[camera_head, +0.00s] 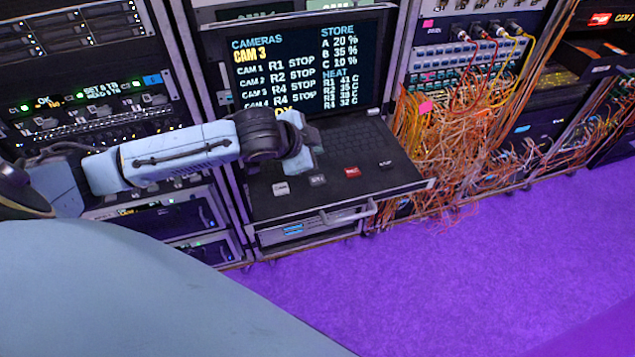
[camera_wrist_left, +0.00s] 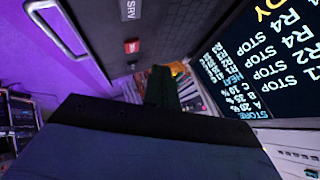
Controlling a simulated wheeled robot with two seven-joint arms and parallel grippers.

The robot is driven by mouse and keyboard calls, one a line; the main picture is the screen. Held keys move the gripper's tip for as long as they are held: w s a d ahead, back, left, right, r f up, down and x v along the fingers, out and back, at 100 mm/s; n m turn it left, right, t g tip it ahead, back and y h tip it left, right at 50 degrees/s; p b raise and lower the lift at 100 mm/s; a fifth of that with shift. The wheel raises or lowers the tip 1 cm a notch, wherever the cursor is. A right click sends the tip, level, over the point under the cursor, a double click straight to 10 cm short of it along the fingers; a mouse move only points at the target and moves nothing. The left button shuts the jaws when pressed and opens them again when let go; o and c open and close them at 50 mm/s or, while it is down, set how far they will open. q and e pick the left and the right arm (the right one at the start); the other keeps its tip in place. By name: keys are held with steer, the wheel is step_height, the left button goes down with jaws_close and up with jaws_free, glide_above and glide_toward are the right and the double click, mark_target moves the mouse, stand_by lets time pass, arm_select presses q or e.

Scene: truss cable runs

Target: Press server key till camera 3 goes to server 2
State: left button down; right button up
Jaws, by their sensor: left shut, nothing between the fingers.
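The console screen (camera_head: 300,70) shows CAM 3 in yellow at the top. Its rows read CAM 1 R1 STOP, CAM 2 R2 STOP, CAM 3 R4 STOP and CAM 4 R4 STOP. A yellow word below is partly hidden by my arm. The grey server key (camera_head: 318,180) sits on the console's front, between a white key (camera_head: 281,188) and a red key (camera_head: 352,172). In the left wrist view the server key (camera_wrist_left: 128,10), marked SRV, is at the top edge. My left gripper (camera_head: 305,157) is shut and empty, over the console behind the keys, apart from the server key.
A dark key (camera_head: 386,163) lies right of the red one. The keyboard (camera_head: 355,138) lies behind the keys. A drawer handle (camera_head: 345,214) juts out in front. Loose orange cables (camera_head: 455,145) hang at the right. The purple floor (camera_head: 450,270) is clear.

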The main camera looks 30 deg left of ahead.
arm_select(q)
steer(key=b, duration=0.6)
glide_above(314, 182)
step_height(314, 182, down, 6)
steer(key=shift+r, duration=0.1)
steer(key=shift+f, duration=0.7)
steer(key=shift+f, duration=0.1)
stand_by(0.9)
steer(key=shift+f, duration=0.35)
steer(key=shift+f, duration=0.45)
stand_by(0.5)
stand_by(0.4)
steer(key=shift+r+p, duration=0.85)
steer(key=shift+p, duration=0.35)
